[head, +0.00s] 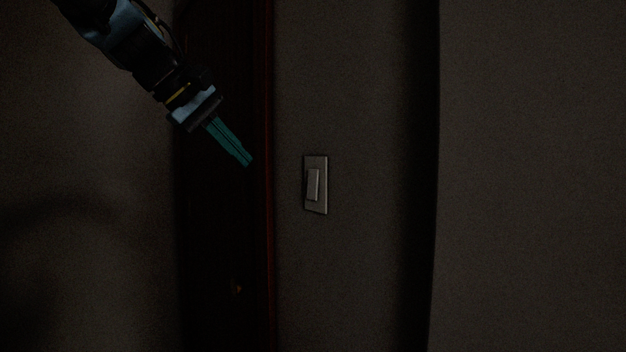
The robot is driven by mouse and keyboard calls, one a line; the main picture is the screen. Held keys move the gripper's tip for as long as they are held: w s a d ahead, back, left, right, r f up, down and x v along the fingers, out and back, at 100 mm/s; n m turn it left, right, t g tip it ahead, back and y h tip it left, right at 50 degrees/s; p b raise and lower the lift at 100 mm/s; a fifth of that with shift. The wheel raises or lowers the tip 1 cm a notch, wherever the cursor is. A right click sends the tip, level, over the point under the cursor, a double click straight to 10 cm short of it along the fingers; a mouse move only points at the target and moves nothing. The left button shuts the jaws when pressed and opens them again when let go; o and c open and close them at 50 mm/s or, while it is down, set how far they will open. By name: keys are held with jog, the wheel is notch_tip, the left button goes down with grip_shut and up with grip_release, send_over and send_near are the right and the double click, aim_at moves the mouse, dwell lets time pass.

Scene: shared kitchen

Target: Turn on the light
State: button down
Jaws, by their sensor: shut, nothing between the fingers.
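A light switch (316,184) with a pale rectangular plate and a raised rocker is on the wall, near the middle of the head view. My gripper (247,162), with teal fingers, reaches in from the upper left. Its fingers are shut together and empty. The fingertips point down and right, to the left of the switch and slightly above its middle in the picture. They appear apart from the switch; the exact depth between them is hard to tell.
The room is very dark. A dark door or panel (222,250) with a reddish edge stands left of the switch, with a small brass-coloured spot (237,289) low on it. Bare wall (350,90) surrounds the switch. A dark vertical band (420,200) and more wall lie to the right.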

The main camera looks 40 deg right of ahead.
jog(key=shift+s+d+r, duration=0.65)
jog(key=shift+r, duration=0.1)
jog(key=p, duration=0.3)
send_near(312, 194)
notch_tip(312, 194, down, 4)
jog(key=d+p, duration=0.1)
jog(key=d, duration=0.1)
jog(key=shift+d+r+p, duration=0.2)
jog(key=shift+d+p, duration=0.2)
jog(key=shift+d+f+p, duration=0.2)
jog(key=shift+d+p, duration=0.1)
jog(key=shift+d, duration=0.4)
jog(key=shift+f, duration=0.15)
